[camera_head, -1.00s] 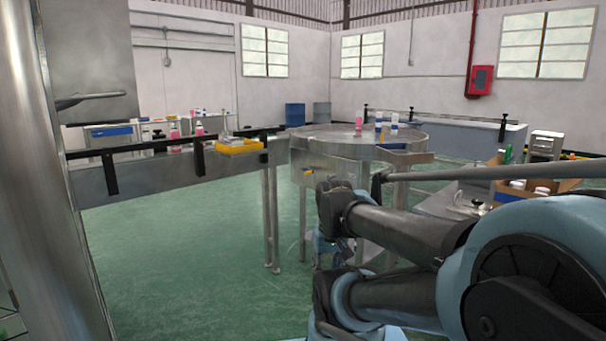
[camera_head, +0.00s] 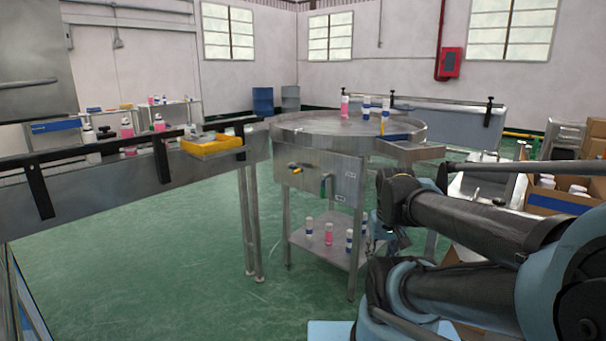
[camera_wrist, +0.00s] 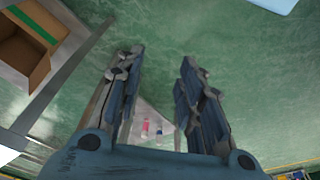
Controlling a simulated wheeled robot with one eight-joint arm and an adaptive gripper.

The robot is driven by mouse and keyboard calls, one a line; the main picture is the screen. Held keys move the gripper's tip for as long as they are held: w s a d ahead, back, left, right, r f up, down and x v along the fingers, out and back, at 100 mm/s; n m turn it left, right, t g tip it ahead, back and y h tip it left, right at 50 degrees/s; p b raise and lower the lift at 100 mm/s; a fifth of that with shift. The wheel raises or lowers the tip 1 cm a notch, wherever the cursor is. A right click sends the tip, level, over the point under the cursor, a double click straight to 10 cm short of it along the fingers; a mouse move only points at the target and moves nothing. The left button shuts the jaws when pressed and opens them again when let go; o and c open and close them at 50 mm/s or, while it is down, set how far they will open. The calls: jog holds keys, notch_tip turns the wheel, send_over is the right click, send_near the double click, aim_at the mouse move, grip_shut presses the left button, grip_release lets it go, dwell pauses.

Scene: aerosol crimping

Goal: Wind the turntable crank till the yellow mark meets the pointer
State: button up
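The round steel turntable (camera_head: 320,123) stands on legs in the middle of the head view. Several pink, white and blue cans stand at its far right side. Its front panel (camera_head: 345,183) carries a small yellow-and-black handle (camera_head: 297,167) and a green-handled part (camera_head: 324,186); I cannot tell which is the crank. A yellow spot (camera_head: 383,123) shows near the cans; I cannot tell whether it is the mark. I cannot make out the pointer. My gripper (camera_wrist: 160,62) is open and empty in the wrist view, above the green floor, apart from the turntable.
A conveyor with a yellow tray (camera_head: 212,145) runs in from the left. A lower shelf (camera_head: 318,248) under the turntable holds several cans. A cardboard box (camera_head: 561,192) stands at the right. Green floor is open in front and left.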

jog(key=m+t+y, duration=0.7)
jog(key=m+t, duration=0.4)
send_near(297, 172)
jog(key=x, duration=1.1)
jog(key=shift+w, duration=0.2)
